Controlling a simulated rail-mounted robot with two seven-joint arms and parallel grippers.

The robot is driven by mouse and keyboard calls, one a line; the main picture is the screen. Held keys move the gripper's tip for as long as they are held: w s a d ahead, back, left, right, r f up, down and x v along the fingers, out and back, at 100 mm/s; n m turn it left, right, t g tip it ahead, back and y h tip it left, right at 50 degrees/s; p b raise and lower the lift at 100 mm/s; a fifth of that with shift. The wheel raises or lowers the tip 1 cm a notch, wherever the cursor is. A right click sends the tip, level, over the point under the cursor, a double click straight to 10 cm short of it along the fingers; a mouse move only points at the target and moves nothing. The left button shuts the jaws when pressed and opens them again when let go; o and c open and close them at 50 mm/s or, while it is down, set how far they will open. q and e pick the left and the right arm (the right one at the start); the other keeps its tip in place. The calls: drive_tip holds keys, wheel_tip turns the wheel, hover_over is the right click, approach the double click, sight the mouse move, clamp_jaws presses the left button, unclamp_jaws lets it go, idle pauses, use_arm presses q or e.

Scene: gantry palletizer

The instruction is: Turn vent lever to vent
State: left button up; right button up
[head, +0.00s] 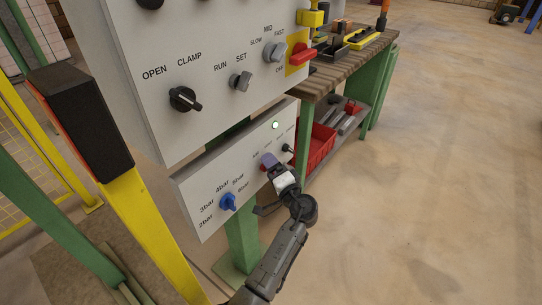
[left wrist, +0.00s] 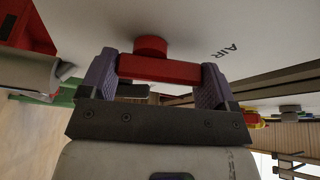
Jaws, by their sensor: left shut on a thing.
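The vent lever is a red bar on a round red hub (left wrist: 151,46) on the white panel, with the label AIR beside it in the left wrist view. My left gripper (left wrist: 158,72) is shut on the red bar (left wrist: 158,68), one purple finger at each end. In the head view my left gripper (head: 269,162) is at the lower grey panel (head: 205,190) and hides most of the lever. The lever's exact angle and its labels are too small or covered to read there. My right gripper is not in view.
A blue pressure knob (head: 228,202) sits left of my gripper, a small black knob (head: 288,148) right of it. A larger control panel (head: 215,60) overhangs. A workbench (head: 345,62) and red bin (head: 318,143) stand behind right. The floor right is clear.

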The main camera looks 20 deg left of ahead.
use_arm(q)
drive_tip(key=m+h+p, duration=0.1)
drive_tip(key=m+p, duration=0.1)
drive_tip(key=p, duration=0.2)
drive_tip(key=m+g+p, duration=0.1)
drive_tip(key=m+p, duration=0.2)
drive_tip(key=p, duration=0.1)
drive_tip(key=m+h+p, duration=0.1)
drive_tip(key=m+p, duration=0.1)
drive_tip(key=p, duration=0.2)
drive_tip(key=shift+w+r+m+g+h, duration=0.2)
drive_tip(key=shift+w+m+g+h, duration=0.1)
drive_tip(key=shift+w+g, duration=0.1)
drive_tip(key=shift+d+f+m+g+p, duration=0.1)
drive_tip(key=shift+f+m+g+p, duration=0.25)
drive_tip(key=shift+m+p, duration=0.6)
drive_tip(key=shift+w+m+g+p, duration=0.1)
drive_tip(key=shift+m+g+p, duration=0.15)
drive_tip(key=shift+p, duration=0.1)
drive_tip(key=shift+f, duration=0.1)
drive_tip(key=o, duration=0.8)
